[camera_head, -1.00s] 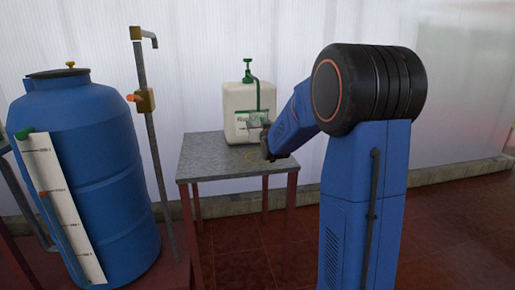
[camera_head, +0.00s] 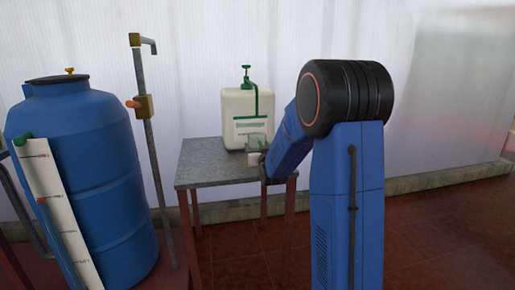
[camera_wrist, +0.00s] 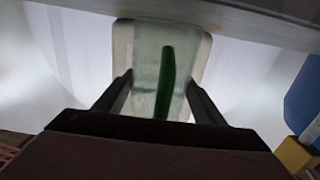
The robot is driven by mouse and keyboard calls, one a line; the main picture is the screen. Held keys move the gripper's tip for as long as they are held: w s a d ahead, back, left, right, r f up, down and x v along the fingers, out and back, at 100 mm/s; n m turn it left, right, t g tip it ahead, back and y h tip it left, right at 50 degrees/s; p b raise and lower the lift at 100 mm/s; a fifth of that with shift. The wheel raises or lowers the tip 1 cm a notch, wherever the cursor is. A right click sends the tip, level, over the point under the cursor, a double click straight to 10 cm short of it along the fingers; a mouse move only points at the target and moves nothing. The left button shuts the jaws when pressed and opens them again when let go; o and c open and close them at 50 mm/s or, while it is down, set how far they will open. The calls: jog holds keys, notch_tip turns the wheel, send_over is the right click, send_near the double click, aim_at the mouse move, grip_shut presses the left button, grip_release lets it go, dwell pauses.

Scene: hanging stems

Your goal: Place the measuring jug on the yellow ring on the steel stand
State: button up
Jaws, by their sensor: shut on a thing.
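The measuring jug (camera_head: 257,141) is clear and pale, and my gripper (camera_head: 263,165) is shut on it. It is low over the front right of the steel stand's grey top (camera_head: 205,165); I cannot tell whether its base touches. In the wrist view the jug (camera_wrist: 146,62) sits between my two fingers (camera_wrist: 160,85), with the stand's top edge (camera_wrist: 240,18) across the top of the picture. The yellow ring cannot be made out now in the head view; the jug and my gripper cover that part of the stand.
A white canister (camera_head: 238,105) with a green pump and hose stands on the stand behind the jug. A blue tank (camera_head: 85,170) and an upright pipe with a yellow valve (camera_head: 144,106) are to the left. The stand's left side is clear.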

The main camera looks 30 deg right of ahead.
jog(key=o, duration=1.2)
jog(key=shift+f, duration=0.1)
jog(key=shift+r, duration=0.2)
jog(key=s+a+f+n+g+y, duration=0.1)
jog(key=s+a+g, duration=0.3)
jog(key=s, duration=1.3)
jog(key=s+a+f+n+g+y, duration=0.1)
jog(key=s+a+f+g+y, duration=0.1)
jog(key=s+a, duration=0.8)
jog(key=s+a+f+n+g+y, duration=0.1)
jog(key=s+a+g, duration=0.5)
jog(key=s, duration=1.9)
jog(key=shift+s+a+f+g+y, duration=0.15)
jog(key=shift+a+f+y, duration=0.1)
jog(key=shift+a+f, duration=0.3)
jog(key=shift+s+a+f+g+y, duration=0.15)
jog(key=shift+a+f+y, duration=0.15)
jog(key=shift+f, duration=0.45)
jog(key=shift+w, duration=0.15)
